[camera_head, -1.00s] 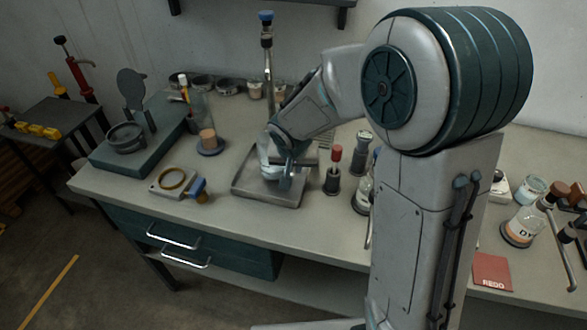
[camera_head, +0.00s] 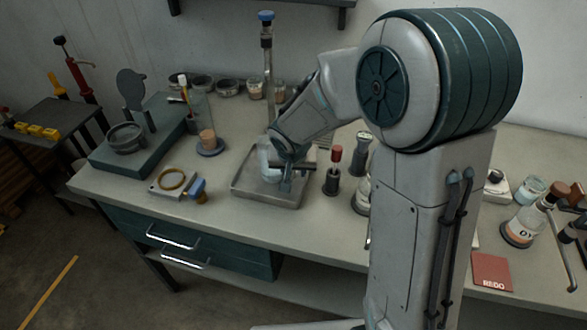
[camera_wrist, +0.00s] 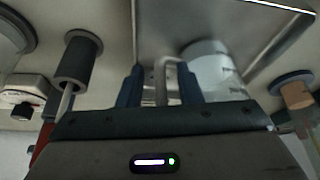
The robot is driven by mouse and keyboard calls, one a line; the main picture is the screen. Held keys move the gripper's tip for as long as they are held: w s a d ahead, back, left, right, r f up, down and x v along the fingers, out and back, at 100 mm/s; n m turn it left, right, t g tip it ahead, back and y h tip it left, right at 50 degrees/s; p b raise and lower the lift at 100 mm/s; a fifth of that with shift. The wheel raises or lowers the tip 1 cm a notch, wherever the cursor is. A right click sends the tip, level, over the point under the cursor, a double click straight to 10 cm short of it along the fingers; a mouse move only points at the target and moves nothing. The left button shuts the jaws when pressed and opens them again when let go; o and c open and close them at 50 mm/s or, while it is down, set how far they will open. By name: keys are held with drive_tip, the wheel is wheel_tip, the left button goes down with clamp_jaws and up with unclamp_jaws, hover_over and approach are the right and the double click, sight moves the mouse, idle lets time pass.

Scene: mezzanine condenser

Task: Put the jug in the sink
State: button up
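The jug (camera_head: 265,163) is pale and clear and looks upright inside the shallow grey metal sink (camera_head: 240,190). In the wrist view the jug (camera_wrist: 208,66) is just right of centre, and the sink's floor (camera_wrist: 165,25) shows behind it. My gripper (camera_head: 287,178) is at the jug's right side, low over the sink. In the wrist view the two blue fingers of my gripper (camera_wrist: 160,90) stand apart, with the jug's handle (camera_wrist: 161,78) between them. A gap shows beside the handle, so the fingers look open. The jug's base is partly hidden.
A tall tap (camera_head: 267,75) rises behind the sink. A red-topped bottle (camera_head: 333,172) stands close to the sink's right.

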drive_tip(key=d+v, duration=0.1)
drive_tip(key=v, duration=1.1)
drive_tip(key=s+d+n, duration=0.1)
drive_tip(key=s+d, duration=0.4)
drive_tip(key=s, duration=0.3)
drive_tip(key=s+d+r+g, duration=0.1)
drive_tip(key=s+d, duration=0.4)
drive_tip(key=s, duration=0.4)
drive_tip(key=shift+s+d+n+g+y, duration=0.15)
drive_tip(key=shift+s+n+g+y, duration=0.15)
drive_tip(key=shift+n+y, duration=0.1)
